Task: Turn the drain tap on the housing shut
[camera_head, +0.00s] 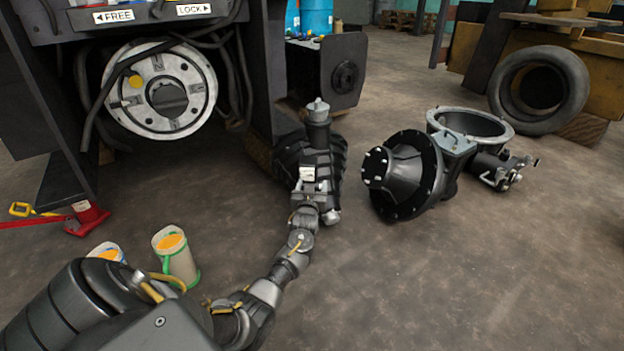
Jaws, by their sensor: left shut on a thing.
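A dark bell-shaped housing (408,172) with a bolted flange lies on the floor right of centre. A grey open-ringed casing (470,122) adjoins it, with a fitting (500,170) at its right that has a small lever-like end. I cannot tell for sure which part is the drain tap. My left arm comes up from the bottom left. My left gripper (318,122) is left of the bell-shaped housing, apart from it in the picture, and is shut on a small grey piece that I cannot identify. My right gripper is not in view.
The forklift body with a round plate (160,90) and hanging hoses stands at the left. Two tubs, one a cream tub (175,258), and a red jack (88,217) are at the lower left. A tyre (540,88) stands at the back right. The right foreground floor is clear.

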